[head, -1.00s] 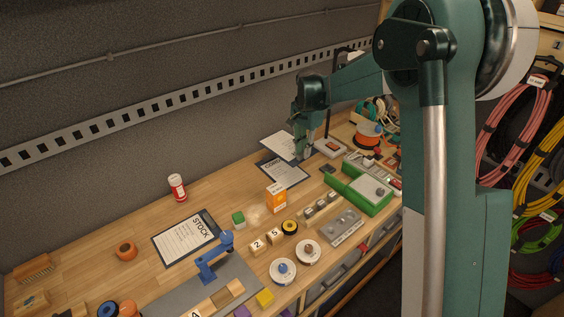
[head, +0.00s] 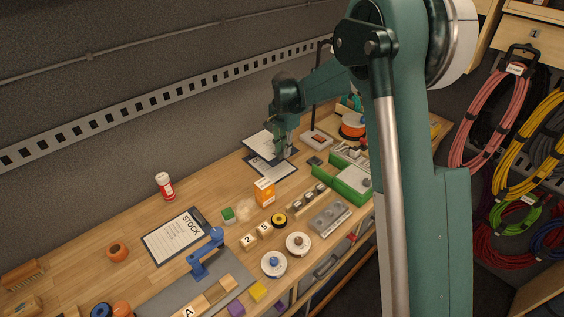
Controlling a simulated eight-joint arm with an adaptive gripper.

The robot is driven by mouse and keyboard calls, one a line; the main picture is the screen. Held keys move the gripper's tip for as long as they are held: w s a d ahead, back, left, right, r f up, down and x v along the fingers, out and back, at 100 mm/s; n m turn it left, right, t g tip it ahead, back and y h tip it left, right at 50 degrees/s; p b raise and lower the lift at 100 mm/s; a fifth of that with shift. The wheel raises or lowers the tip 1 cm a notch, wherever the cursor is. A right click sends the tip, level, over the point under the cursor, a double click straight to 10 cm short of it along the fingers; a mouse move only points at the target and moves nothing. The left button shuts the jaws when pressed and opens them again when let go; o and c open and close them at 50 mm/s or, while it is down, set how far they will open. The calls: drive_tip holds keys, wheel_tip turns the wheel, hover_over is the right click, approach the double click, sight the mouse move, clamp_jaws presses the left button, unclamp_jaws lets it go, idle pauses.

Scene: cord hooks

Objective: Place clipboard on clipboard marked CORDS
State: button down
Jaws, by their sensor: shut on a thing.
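My gripper (head: 283,153) is at the far part of the bench, shut on a clipboard (head: 257,142) with a white sheet. My fingers hide part of this clipboard. A second dark clipboard with a white sheet, the CORDS clipboard (head: 277,173), lies on the bench just in front of and below it. The held clipboard overlaps its far edge in the picture, and its heading is now mostly covered. I cannot tell whether the two touch. A third clipboard, marked STOCK (head: 174,237), lies flat nearer the front left.
An orange-and-white box (head: 264,191) stands in front of the CORDS clipboard. A green device (head: 344,183) lies to the right, and a red-and-white bottle (head: 165,186) stands by the wall. Numbered blocks and spools fill the front. Bare wood lies left of the CORDS clipboard.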

drive_tip(key=shift+f, duration=1.25)
drive_tip(key=shift+f, duration=1.85)
drive_tip(key=shift+f+b, duration=0.35)
drive_tip(key=shift+f, duration=0.2)
drive_tip(key=c, duration=2.9)
unclamp_jaws()
drive_tip(key=shift+f, duration=0.1)
drive_tip(key=o, duration=0.5)
drive_tip(key=shift+r, duration=0.2)
